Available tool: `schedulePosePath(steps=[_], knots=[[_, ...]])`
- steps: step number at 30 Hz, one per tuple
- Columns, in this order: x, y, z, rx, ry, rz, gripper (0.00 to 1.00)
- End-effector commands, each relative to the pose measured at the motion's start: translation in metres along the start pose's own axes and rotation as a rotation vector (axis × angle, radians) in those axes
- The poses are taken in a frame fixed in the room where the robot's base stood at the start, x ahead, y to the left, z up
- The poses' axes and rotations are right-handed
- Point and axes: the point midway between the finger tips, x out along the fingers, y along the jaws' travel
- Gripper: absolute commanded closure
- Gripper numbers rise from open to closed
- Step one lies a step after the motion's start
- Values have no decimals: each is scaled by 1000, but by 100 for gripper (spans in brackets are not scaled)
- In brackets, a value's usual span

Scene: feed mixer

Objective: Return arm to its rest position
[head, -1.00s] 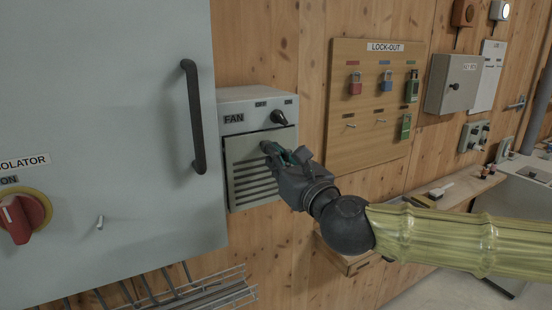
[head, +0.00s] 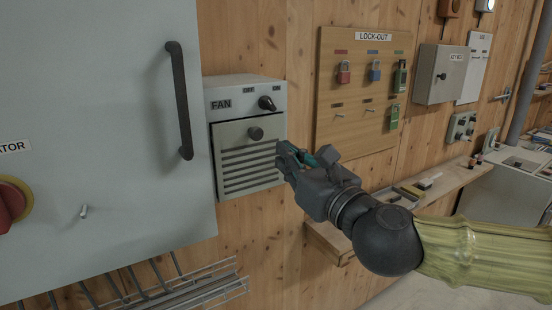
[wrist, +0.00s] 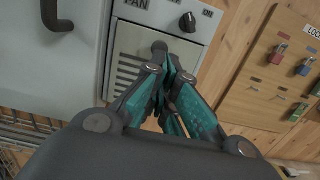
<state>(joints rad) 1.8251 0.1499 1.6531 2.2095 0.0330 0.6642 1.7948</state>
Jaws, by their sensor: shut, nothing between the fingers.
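My gripper (head: 282,158) is in front of the lower right part of the fan box (head: 245,90), with my arm reaching in from the right. Its fingers are shut with nothing between them. In the wrist view the closed fingertips (wrist: 168,62) overlap the fan box's louvred panel near its round knob. In the head view that knob (head: 256,133) shows clear to the left of the fingers, with a gap between. The black fan switch (head: 267,103) sits above it, its pointer angled toward the upper right side.
A grey cabinet with a black handle (head: 180,100) and a red rotary switch (head: 8,203) stands at left. A lock-out board (head: 330,120) with padlocks hangs right of the fan box. A wire rack (head: 190,295) is below. A wooden shelf (head: 455,180) lies beneath my arm's side.

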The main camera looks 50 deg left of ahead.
Motion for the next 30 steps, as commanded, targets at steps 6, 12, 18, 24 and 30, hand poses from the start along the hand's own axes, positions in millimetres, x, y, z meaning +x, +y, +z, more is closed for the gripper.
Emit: schedulePosePath(steps=[6, 12, 18, 24, 30], knots=[[-32, 0, 1, 0, 0, 0, 100], [-49, 0, 4, 0, 0, 0, 100], [-55, 0, 6, 0, 0, 0, 100], [-55, 0, 5, -1, 2, 0, 100], [-54, -3, -42, -60, 69, -3, 100]])
